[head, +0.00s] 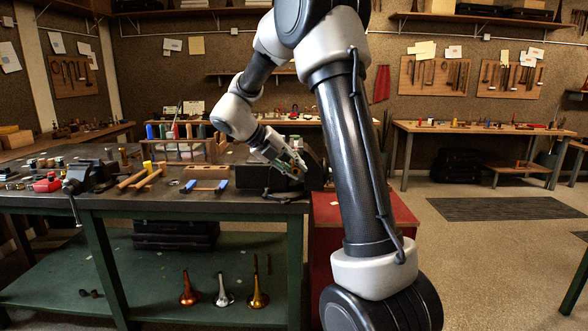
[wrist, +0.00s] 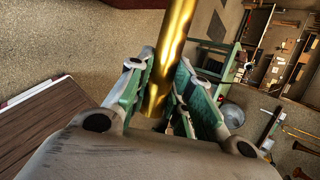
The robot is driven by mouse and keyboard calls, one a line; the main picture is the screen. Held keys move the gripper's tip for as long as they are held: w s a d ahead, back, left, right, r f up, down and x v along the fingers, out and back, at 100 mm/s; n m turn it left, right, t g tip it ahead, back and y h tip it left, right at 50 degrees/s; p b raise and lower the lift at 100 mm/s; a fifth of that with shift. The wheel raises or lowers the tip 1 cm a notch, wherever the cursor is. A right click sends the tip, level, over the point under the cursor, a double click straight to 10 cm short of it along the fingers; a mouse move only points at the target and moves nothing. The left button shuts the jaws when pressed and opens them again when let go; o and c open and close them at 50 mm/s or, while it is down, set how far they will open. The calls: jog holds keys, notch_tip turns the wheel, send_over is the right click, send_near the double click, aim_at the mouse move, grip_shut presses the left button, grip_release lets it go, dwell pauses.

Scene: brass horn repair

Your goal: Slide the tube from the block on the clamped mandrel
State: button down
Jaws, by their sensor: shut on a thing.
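My gripper (head: 289,163) is at the right part of the dark workbench, low over the bench and partly behind my own arm. In the wrist view my gripper (wrist: 160,98) is shut on a shiny brass tube (wrist: 171,50). The tube runs up between the green-sided fingers and out of the top of the picture; its lower end shows between them. A dark block-like thing (head: 255,179) stands on the bench just below and left of my gripper in the head view. I cannot make out the mandrel, or whether the tube is still around it.
A rack of coloured-handled tools (head: 186,145) stands behind on the bench (head: 150,202). A vise (head: 84,178), mallets and blue-ended tools (head: 204,186) lie to the left. A red cabinet (head: 400,212) is at the bench's right end. Open floor lies right.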

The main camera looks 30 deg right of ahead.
jog(key=shift+w+d, duration=0.65)
jog(key=shift+w, duration=0.25)
jog(key=shift+w+d, duration=0.6)
jog(key=shift+w, duration=0.3)
jog(key=c, duration=1.2)
grip_release()
jog(key=v, duration=1.2)
jog(key=shift+w, duration=0.1)
